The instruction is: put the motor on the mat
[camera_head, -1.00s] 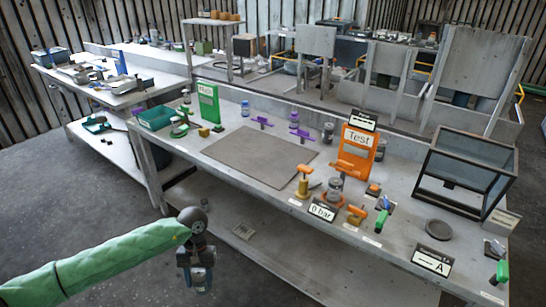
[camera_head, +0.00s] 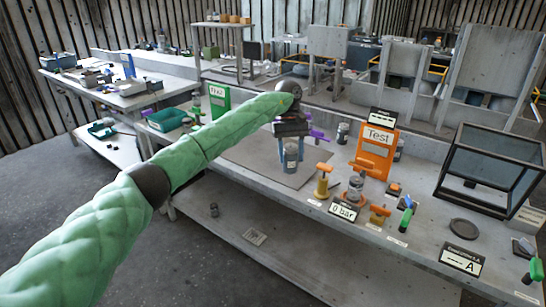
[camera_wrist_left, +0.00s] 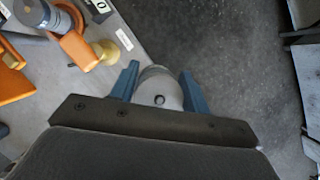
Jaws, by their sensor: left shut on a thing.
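My left gripper (camera_head: 291,138) is shut on the motor (camera_head: 291,158), a small grey cylinder hanging below the fingers. In the left wrist view the motor (camera_wrist_left: 160,88) sits between the two blue fingers (camera_wrist_left: 158,84), its round end with a dark centre facing the camera. In the head view the motor overlaps the front right part of the grey mat (camera_head: 255,165); I cannot tell whether it touches. My forearm hides part of the mat's left side. My right gripper is not in view.
A glass box (camera_head: 490,170) is farther right. A green bin (camera_head: 167,119) sits at the left.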

